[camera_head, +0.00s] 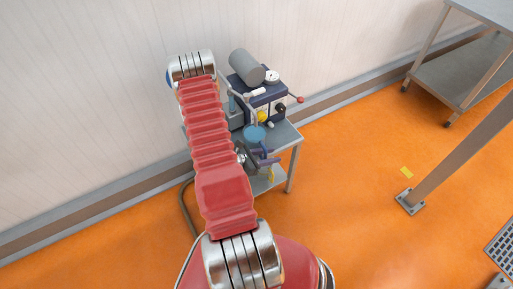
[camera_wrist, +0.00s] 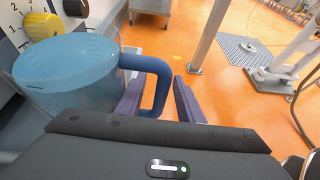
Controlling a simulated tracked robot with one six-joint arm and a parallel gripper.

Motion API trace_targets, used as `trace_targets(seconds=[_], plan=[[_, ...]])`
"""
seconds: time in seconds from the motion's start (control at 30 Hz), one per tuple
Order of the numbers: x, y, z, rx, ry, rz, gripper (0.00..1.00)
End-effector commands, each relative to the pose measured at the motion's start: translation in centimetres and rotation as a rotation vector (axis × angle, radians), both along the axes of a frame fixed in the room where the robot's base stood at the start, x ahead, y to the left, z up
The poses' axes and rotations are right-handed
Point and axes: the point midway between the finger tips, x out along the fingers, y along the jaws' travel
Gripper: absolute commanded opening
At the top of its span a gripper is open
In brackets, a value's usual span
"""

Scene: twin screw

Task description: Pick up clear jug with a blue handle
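The clear jug (camera_wrist: 72,75) has a bluish tint and a blue handle (camera_wrist: 163,88). It stands upright at the left of the wrist view, with the handle toward the right. In the head view the jug (camera_head: 254,133) is on the small metal table, partly hidden by my arm. My gripper (camera_wrist: 158,95) has two purple fingers set apart, with the handle between them in the wrist view. A gap shows beside the handle, so the fingers look open. I cannot tell whether either finger touches it. In the head view my gripper (camera_head: 265,161) is close to the jug.
A dark blue machine (camera_head: 262,98) with a grey cylinder and knobs stands behind the jug on the metal table (camera_head: 288,138). The wall is close behind. A steel post (camera_head: 450,160) and shelf table (camera_head: 465,75) stand right. Orange floor between is mostly clear.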

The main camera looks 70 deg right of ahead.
Motion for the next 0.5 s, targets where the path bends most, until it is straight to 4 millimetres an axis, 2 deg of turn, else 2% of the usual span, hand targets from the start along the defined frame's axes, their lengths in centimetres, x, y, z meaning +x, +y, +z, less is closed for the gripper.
trace_targets(seconds=[0.13, 0.5], plan=[[-0.64, -0.7, -0.37, -0.001, -0.001, 0.0, 0.34], [-0.66, -0.74, -0.39, 0.0, 0.0, 0.001, 0.34]])
